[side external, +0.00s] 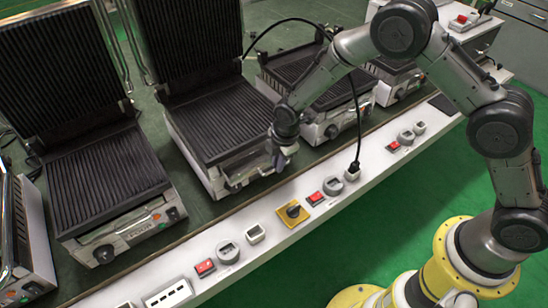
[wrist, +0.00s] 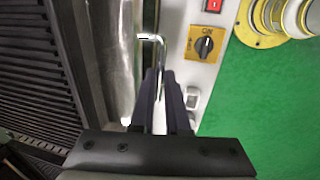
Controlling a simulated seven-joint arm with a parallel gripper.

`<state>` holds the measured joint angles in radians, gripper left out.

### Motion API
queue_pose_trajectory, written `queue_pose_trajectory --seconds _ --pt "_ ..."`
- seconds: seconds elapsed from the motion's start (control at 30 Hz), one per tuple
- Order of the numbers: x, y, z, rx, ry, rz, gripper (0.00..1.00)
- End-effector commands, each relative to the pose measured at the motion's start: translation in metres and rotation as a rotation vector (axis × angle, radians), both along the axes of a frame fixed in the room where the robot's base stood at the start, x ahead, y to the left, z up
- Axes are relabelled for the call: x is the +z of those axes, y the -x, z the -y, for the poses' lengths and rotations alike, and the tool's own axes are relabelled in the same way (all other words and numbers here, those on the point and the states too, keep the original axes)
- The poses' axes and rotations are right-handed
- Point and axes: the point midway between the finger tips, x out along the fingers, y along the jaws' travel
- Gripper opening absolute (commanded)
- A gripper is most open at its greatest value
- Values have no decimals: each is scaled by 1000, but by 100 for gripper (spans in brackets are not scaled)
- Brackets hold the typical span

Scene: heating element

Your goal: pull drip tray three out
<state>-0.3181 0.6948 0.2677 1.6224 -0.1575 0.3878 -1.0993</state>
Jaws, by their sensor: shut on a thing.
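My gripper (side external: 284,158) is at the front right corner of the open grill (side external: 218,128) in the middle of the side view. In the wrist view, my gripper (wrist: 162,80) has its dark fingers close together around a thin bent metal handle (wrist: 152,38), which appears to belong to the drip tray. The tray body is not clearly visible. The grill's silver front (wrist: 120,60) lies just left of the fingers. In the side view my fingers hide the handle.
Other grills stand left (side external: 105,185) and right (side external: 310,78) along the bench. A white panel strip (side external: 270,232) with switches and sockets runs in front. A yellow rotary switch (side external: 293,211) sits near my gripper. A black cable (side external: 357,125) hangs to a socket.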

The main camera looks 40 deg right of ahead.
Motion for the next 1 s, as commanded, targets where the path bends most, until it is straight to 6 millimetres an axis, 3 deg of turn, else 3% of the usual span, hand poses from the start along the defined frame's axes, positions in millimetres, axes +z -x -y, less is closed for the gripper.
queue_pose_trajectory --seconds 0.17,0.2,0.27,0.63,0.77,1.0 --pt "1 -1 0 0 0 1 0" --pt "1 -1 0 0 0 1 17" --pt "1 -1 0 0 0 1 26" --pt "5 0 0 0 -1 2 26" --pt "21 2 0 -1 -2 4 26" --pt "71 11 -1 0 -2 6 26"
